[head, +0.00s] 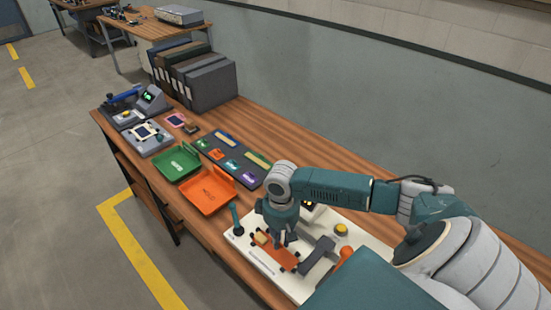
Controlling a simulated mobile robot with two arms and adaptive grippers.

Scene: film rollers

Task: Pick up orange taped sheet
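An orange sheet (286,261), with dark pieces at its corners, lies on the white board (245,242) in the lower middle of the head view. My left gripper is not in view.
The board also bears a teal-handled tool (236,221), a grey block (318,258) and a yellow button (341,229). To the left are an orange tray (207,202), a green tray (176,172) and a dark mat (244,178) with small coloured pieces. Black binders (208,86) stand behind.

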